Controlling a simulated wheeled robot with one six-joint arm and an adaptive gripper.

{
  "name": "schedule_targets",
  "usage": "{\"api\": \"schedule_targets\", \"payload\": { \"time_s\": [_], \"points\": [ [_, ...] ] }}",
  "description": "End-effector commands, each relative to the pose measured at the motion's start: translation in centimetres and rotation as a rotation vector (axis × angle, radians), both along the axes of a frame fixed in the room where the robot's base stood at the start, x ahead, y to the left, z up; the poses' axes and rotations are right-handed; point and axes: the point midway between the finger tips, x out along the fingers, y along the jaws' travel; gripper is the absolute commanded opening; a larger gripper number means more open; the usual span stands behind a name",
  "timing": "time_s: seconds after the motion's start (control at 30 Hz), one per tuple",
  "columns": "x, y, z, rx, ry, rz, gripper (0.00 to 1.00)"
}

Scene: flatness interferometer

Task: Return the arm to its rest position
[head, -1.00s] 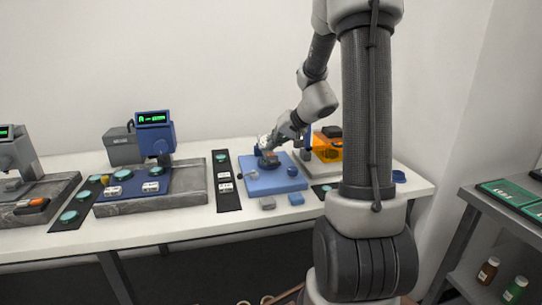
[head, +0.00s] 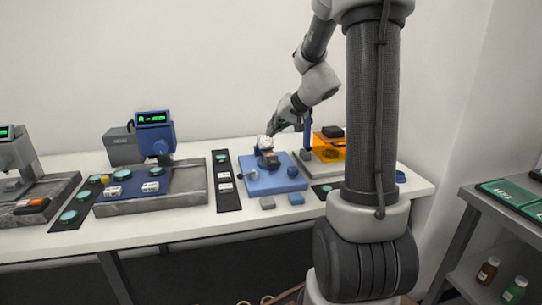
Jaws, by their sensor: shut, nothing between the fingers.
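My gripper (head: 268,138) is small in the head view, at the end of my arm. It is shut and empty, a little above the back of the blue platform (head: 285,184) on the white table.
The white table (head: 150,232) also bears a blue instrument with a green display (head: 154,135), a black strip with discs (head: 227,190) and an orange box (head: 330,150). A grey shelf with green trays (head: 510,193) stands at the right. The wall behind is bare.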

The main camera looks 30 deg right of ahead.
Motion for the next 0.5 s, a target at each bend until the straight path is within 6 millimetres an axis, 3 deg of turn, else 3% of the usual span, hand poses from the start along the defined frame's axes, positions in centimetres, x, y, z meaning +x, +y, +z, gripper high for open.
{"api": "schedule_targets", "payload": {
  "time_s": [0.5],
  "points": [
    [-0.02, 0.04, -0.02, 0.019, 0.007, -0.018, 0.0]
  ]
}}
